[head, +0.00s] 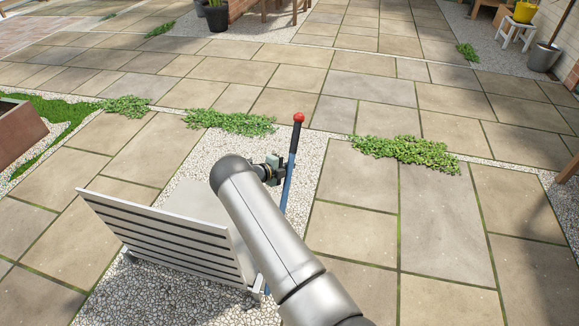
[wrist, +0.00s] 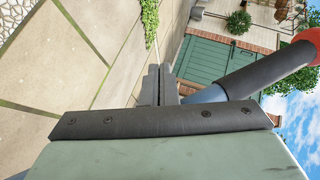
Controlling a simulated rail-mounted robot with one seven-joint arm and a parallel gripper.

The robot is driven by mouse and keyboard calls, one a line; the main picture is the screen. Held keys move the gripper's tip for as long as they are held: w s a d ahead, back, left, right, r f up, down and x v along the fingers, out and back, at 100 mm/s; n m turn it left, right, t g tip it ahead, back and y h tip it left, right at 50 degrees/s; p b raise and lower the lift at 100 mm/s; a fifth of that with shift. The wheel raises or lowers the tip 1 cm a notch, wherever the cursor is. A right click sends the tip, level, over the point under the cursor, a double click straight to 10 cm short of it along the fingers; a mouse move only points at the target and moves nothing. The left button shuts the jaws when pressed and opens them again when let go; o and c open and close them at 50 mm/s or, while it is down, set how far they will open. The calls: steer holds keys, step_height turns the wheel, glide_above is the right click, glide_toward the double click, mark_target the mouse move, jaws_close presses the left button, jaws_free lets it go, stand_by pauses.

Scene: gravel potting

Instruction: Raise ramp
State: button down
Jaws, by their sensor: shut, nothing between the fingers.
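A pale grey structure with a dark-slatted tilted panel (head: 165,245), which looks like the ramp, stands on the gravel bed. A flat pale plate (head: 195,201) shows behind its slats. A lever (head: 298,133) with a red knob, black grip and blue shaft stands nearly upright to its right. My gripper (head: 275,166) is beside the lever shaft, on its left in the head view. In the wrist view, the shut fingers (wrist: 158,86) hold nothing. The lever's black grip (wrist: 262,74) passes close on their right; contact cannot be told. My arm hides the lever's lower part and the ramp's right end.
White gravel (head: 310,150) surrounds the ramp, with stone paving (head: 440,215) around it. Low green plants (head: 405,153) line the joints. A brown planter (head: 18,135) is at far left. Pots (head: 543,57) and a white stool (head: 515,33) stand far off. The paving on the right is clear.

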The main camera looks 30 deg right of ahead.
steer(key=p+v, duration=0.4)
steer(key=v, duration=1.3)
steer(key=s+r+m+g+y+p, duration=0.2)
steer(key=s+r+m+p, duration=0.35)
steer(key=r, duration=0.55)
steer(key=s+r+m+g+y+p, duration=0.15)
steer(key=s+r+m+p, duration=0.25)
steer(key=r+m, duration=0.5)
steer(key=s+r+m+g+y+p, duration=0.1)
steer(key=s+r+m+y+p, duration=0.3)
steer(key=r, duration=0.8)
steer(key=s+a+r+m+t+y+p, duration=0.1)
steer(key=s+a+r+m+y+p, duration=0.2)
steer(key=s+r+m, duration=0.7)
steer(key=s+a+r+m+y+p, duration=0.3)
steer(key=s+a+r+m+p, duration=0.2)
steer(key=s, duration=1.2)
step_height(320, 180, up, 5)
steer(key=m+p, duration=0.3)
steer(key=m, duration=0.4)
steer(key=shift+a+r+t, duration=0.2)
steer(key=shift+a+t, duration=0.1)
steer(key=shift+t, duration=0.05)
steer(key=shift+w+y, duration=0.1)
steer(key=shift+y, duration=0.15)
